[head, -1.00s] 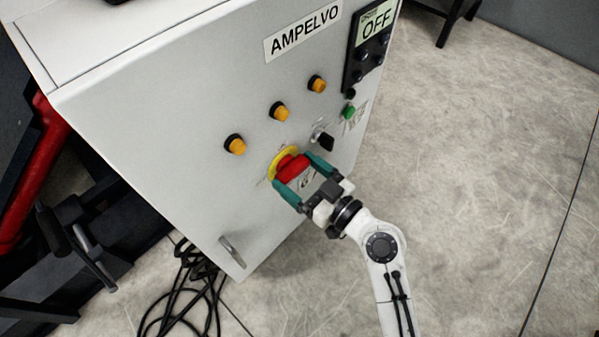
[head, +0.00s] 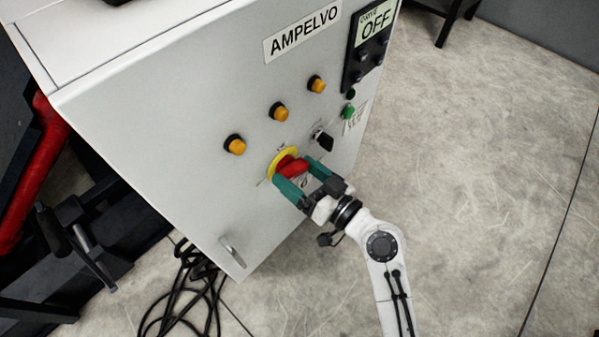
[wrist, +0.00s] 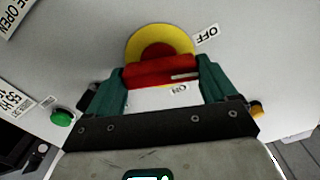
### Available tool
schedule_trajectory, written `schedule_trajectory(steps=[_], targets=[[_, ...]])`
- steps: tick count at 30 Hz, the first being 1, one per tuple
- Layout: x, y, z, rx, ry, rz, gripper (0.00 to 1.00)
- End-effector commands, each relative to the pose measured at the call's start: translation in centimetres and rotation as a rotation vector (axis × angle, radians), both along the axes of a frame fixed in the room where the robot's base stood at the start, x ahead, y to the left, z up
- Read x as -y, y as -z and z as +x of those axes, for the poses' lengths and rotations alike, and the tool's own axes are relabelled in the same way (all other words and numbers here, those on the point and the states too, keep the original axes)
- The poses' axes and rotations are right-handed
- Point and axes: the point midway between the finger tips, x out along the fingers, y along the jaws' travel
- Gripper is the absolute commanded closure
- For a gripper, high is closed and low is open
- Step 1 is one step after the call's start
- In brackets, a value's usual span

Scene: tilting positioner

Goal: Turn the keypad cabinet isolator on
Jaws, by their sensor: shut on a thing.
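The isolator is a red rotary handle (head: 293,166) on a yellow round plate (head: 274,162), on the front of the grey cabinet labelled AMPELVO (head: 190,125). My gripper (head: 300,179) is shut on the red handle, with a teal finger at each end of it. The wrist view shows the red handle (wrist: 160,74) between the two fingers (wrist: 161,84), in front of the yellow plate (wrist: 133,42). There, an OFF label (wrist: 207,36) is beside the plate and an ON label (wrist: 180,90) shows just past the handle. The keypad display (head: 376,24) reads OFF.
A black selector knob (head: 325,142) and a green button (head: 348,112) are close to the handle. Several amber buttons (head: 279,112) run above it. A cabinet door handle (head: 232,250) and loose black cables (head: 190,290) are lower left. Open floor (head: 480,170) lies to the right.

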Motion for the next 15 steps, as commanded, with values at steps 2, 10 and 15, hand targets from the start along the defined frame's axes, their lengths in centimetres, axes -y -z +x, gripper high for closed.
schedule_trajectory(steps=[2,10,15], targets=[[0.01,-0.17,0.13,-0.057,0.002,0.047,0.45],[0.01,-0.26,0.17,-0.26,0.001,0.205,0.45],[0.06,-0.25,0.23,-0.387,0.002,0.304,0.45]])
